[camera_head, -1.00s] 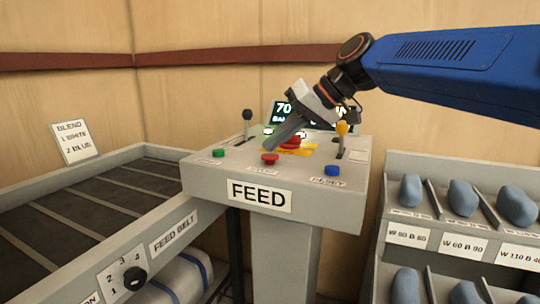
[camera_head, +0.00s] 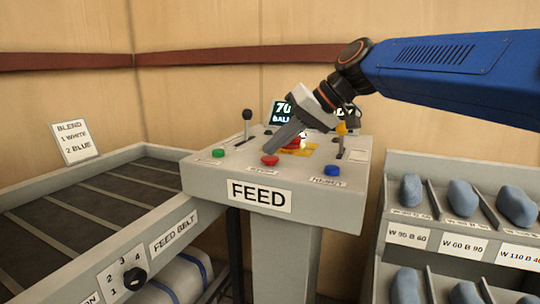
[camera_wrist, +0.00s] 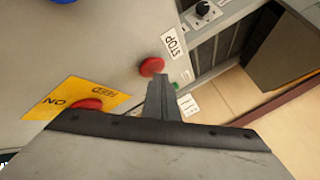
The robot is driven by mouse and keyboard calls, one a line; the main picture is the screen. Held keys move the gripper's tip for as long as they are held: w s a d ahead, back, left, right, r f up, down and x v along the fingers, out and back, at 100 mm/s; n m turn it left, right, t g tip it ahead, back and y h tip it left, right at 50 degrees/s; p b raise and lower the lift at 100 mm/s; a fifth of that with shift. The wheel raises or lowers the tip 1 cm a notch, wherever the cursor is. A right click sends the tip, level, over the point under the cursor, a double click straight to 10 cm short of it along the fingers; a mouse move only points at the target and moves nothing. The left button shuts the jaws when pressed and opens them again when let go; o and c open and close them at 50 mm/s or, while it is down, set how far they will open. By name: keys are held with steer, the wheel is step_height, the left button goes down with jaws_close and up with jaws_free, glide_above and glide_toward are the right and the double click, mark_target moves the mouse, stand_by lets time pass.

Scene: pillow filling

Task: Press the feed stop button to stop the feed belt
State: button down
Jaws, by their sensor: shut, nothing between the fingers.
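The red stop button (camera_head: 270,161) stands on the front part of the grey FEED console (camera_head: 205,176). In the wrist view the red button (camera_wrist: 151,67) is next to a label reading STOP (camera_wrist: 173,43). My gripper (camera_head: 269,151) is shut and empty, its fingers slanting down to just above and behind this button. In the wrist view the fingertips of my gripper (camera_wrist: 159,80) appear right beside the button's edge. I cannot tell whether they touch it. The feed belt (camera_head: 75,212) runs along the left.
A second red button (camera_wrist: 88,104) sits on a yellow plate (camera_wrist: 62,108), partly behind my gripper in the head view. A green button (camera_head: 218,153), a blue button (camera_head: 332,171), a black lever (camera_head: 247,116) and a yellow lever (camera_head: 342,129) surround it. A bin rack (camera_head: 410,158) stands right.

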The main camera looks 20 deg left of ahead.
mark_target(275, 158)
steer(key=shift+r, duration=0.1)
stand_by(0.3)
steer(key=shift+r, duration=0.8)
steer(key=shift+r, duration=2.5)
steer(key=shift+s, duration=0.1)
